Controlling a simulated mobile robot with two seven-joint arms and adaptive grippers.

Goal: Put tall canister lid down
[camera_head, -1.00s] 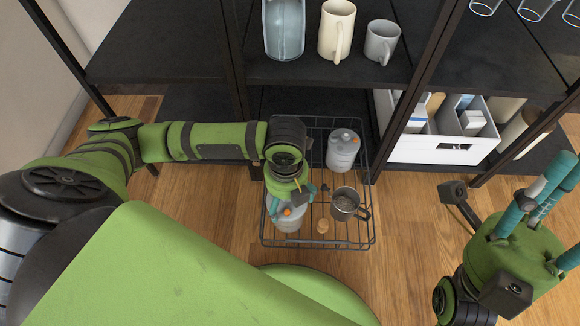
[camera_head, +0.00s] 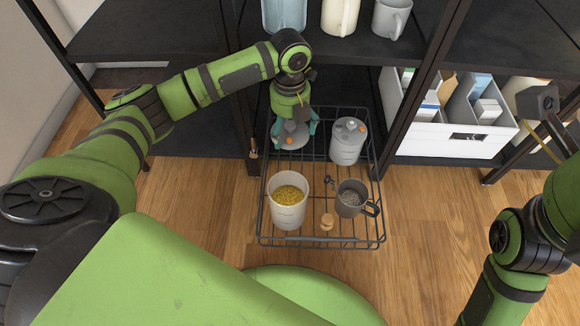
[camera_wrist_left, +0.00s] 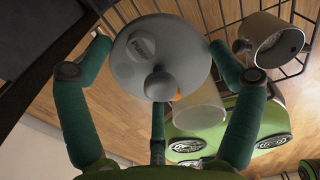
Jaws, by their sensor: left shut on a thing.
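The tall canister (camera_head: 288,211) stands open in the near left part of the wire basket, with yellow grains showing inside. Its round grey lid (camera_head: 291,134) is in my left gripper (camera_head: 294,137), over the far left part of the basket. The open canister (camera_wrist_left: 203,107) shows partly behind the lid there. The height of the lid above the basket is hard to tell. My right gripper is out of view.
A white bin (camera_head: 450,143) is at right.

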